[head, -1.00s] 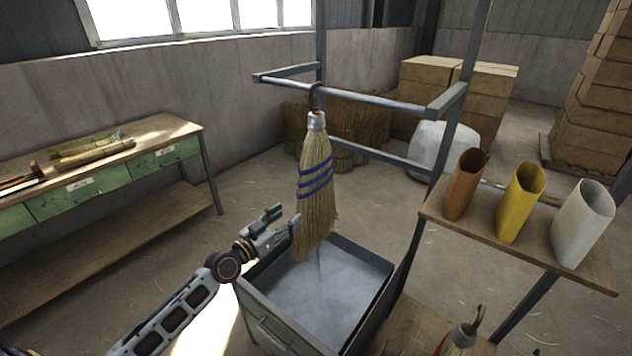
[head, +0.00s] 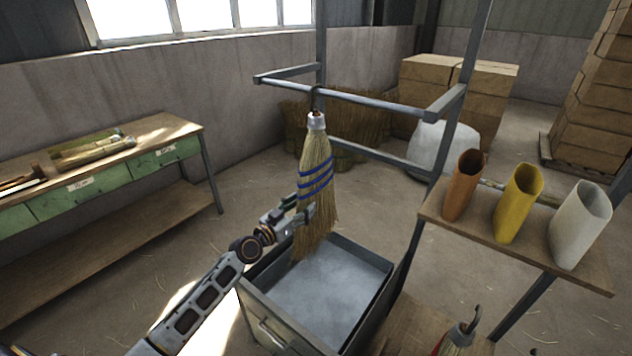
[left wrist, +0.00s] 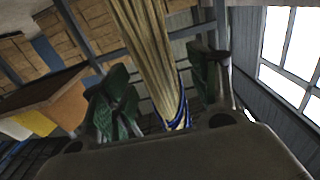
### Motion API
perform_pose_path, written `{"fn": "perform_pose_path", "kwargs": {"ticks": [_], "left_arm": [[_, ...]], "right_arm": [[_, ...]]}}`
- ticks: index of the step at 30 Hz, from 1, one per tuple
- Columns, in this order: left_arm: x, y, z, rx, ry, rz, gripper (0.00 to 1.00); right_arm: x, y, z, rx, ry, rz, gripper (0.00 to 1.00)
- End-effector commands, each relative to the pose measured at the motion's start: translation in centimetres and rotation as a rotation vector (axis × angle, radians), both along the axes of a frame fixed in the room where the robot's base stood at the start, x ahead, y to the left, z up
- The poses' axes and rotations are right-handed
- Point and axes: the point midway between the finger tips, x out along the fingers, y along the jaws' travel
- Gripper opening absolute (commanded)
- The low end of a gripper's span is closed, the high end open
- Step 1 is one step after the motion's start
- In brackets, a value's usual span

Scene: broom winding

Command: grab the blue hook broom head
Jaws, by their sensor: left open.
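The broom head (head: 317,160) with blue bands hangs from a dark hook on the metal rack's rail, bristles down. Its straw also shows in the left wrist view (left wrist: 150,50), between the two green-padded fingers. My left gripper (head: 298,206) is open at the broom's left side, around the straw just below the blue bands. In the left wrist view the fingers of the left gripper (left wrist: 160,95) stand on either side of the straw, with a visible gap at each side. The right gripper is not in view.
A metal bin (head: 330,285) stands below the broom. The rack's rail (head: 375,102) runs above. A wooden shelf (head: 530,250) with brown, yellow and white sleeves stands at right. A workbench (head: 110,160) is at left. Another broom head (head: 458,338) is at the lower right.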

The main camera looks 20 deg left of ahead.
Motion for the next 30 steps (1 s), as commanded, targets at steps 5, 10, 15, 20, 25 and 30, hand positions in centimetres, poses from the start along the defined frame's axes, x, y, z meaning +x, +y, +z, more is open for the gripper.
{"fn": "perform_pose_path", "kwargs": {"ticks": [5,10,15,20,25,30], "left_arm": [[1.0,-0.5,0.0,-0.002,0.001,-0.001,0.6],[1.3,-0.6,0.0,-0.001,0.0,-0.001,0.6],[1.3,-0.6,0.0,-0.001,0.0,-0.001,0.6],[1.4,-0.6,0.1,-0.001,0.0,-0.001,0.6],[2.0,-0.8,0.2,-0.002,0.0,0.0,0.6],[3.2,-1.3,0.6,-0.002,0.0,0.0,0.6]], "right_arm": [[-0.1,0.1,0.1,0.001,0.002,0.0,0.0],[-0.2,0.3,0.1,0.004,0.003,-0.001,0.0],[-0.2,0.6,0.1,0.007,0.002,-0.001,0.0],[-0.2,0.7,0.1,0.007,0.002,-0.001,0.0],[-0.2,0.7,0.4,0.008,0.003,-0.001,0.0],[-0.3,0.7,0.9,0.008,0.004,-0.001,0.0]]}}
